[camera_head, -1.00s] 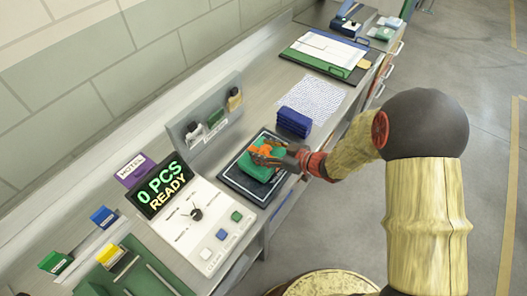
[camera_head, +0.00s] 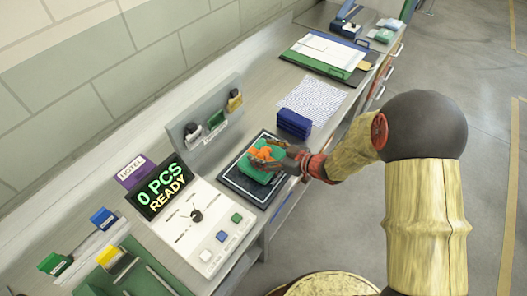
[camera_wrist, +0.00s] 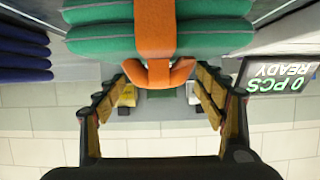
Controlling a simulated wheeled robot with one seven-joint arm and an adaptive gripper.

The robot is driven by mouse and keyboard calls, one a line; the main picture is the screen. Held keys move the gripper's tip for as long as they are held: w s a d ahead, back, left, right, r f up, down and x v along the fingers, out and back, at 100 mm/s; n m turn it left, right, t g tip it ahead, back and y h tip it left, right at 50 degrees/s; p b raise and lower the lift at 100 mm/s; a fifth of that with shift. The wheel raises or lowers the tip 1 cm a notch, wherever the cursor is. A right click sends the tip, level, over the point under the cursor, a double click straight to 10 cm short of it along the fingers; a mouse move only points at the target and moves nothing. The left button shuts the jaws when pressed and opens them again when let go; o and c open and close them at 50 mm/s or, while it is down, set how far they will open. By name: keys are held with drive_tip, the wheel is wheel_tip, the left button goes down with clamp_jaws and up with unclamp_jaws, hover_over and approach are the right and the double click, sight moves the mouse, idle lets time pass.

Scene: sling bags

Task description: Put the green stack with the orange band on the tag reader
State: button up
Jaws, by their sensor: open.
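The green stack (camera_head: 265,174) with its orange band (camera_head: 262,153) is on the dark, pale-bordered tag reader (camera_head: 233,180). In the wrist view the green stack (camera_wrist: 100,38) fills the top, with the orange band (camera_wrist: 155,28) around its middle and an orange loop standing out toward me. My gripper (camera_head: 272,156) is at the stack; in the wrist view my open gripper (camera_wrist: 165,80) has a finger on each side of the loop, apart from it. The stack's underside is hidden, so its contact with the reader cannot be checked.
A blue stack (camera_head: 294,123) stands just behind the reader, beside a patterned sheet (camera_head: 313,98). A grey holder (camera_head: 205,118) stands along the wall side. A console (camera_head: 205,225) has a display (camera_head: 160,187) reading "0 PCS READY". A green-edged board (camera_head: 325,55) lies farther back.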

drive_tip(key=shift+r, duration=0.25)
drive_tip(key=p+v, duration=0.3)
drive_tip(key=v, duration=0.9)
drive_tip(key=w+d+r+m+t+h, duration=0.2)
drive_tip(key=w+d+r+t+h, duration=0.1)
drive_tip(key=w+d+r+h, duration=0.4)
drive_tip(key=s+d+r+m+h, duration=0.45)
drive_tip(key=d+r, duration=0.35)
drive_tip(key=r, duration=0.2)
drive_tip(key=s+a+r+m+g, duration=0.2)
drive_tip(key=s+a, duration=0.1)
drive_tip(key=s, duration=0.8)
drive_tip(key=s+a+r+m+g, duration=0.2)
drive_tip(key=s+a+g, duration=0.1)
drive_tip(key=s, duration=0.9)
drive_tip(key=shift+s+a+g+y, duration=0.3)
drive_tip(key=shift+a+y, duration=0.15)
drive_tip(key=shift+a, duration=0.2)
